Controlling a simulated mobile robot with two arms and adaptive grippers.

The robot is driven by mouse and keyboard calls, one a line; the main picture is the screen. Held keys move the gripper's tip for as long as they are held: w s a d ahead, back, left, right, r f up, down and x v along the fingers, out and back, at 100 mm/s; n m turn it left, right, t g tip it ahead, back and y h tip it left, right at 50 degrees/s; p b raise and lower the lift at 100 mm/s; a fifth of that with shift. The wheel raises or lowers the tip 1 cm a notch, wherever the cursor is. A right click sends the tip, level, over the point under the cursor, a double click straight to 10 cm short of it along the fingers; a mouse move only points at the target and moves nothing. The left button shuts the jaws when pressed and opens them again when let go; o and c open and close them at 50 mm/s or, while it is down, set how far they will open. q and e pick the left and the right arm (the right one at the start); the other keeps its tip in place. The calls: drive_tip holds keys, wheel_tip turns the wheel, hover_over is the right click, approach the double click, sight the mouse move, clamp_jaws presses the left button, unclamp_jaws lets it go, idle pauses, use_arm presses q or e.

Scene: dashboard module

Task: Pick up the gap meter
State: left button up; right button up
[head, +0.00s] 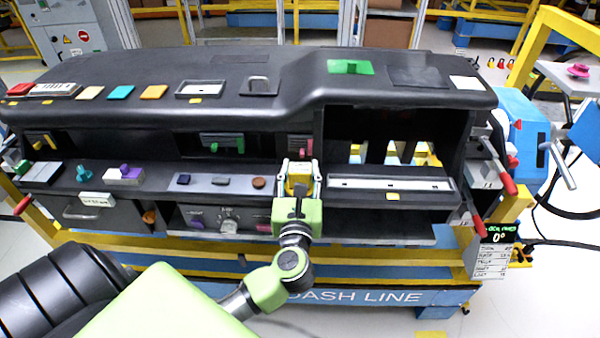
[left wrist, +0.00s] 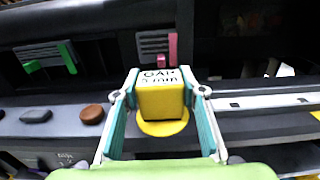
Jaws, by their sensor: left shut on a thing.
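The gap meter is a yellow block with a white label on top reading "GAP" and a rounded yellow base, seen in the left wrist view (left wrist: 160,102). In the head view the yellow gap meter (head: 298,187) shows between the fingers on the dashboard's front ledge. My left gripper (head: 299,175) is shut on it, one finger on each side; the fingers also show in the left wrist view (left wrist: 160,105). I cannot tell whether its base touches the ledge. My right gripper is not in view.
The black dashboard module (head: 150,75) spans the view. A brown round knob (head: 258,183) and a grey button (head: 221,181) lie left of the gripper on the ledge. A long silver strip (head: 390,184) lies to the right. A pink vent tab (head: 309,146) is just behind.

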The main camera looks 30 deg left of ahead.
sight(299, 169)
use_arm(q)
drive_tip(key=shift+r, duration=0.5)
drive_tip(key=r, duration=0.3)
drive_tip(key=shift+s+b, duration=0.3)
drive_tip(key=s+d+r+p, duration=0.2)
drive_tip(key=s+r+p, duration=0.5)
drive_tip(key=s, duration=0.6)
drive_tip(key=shift+d+r, duration=0.15)
drive_tip(key=shift+r, duration=0.9)
drive_tip(key=shift+s, duration=0.15)
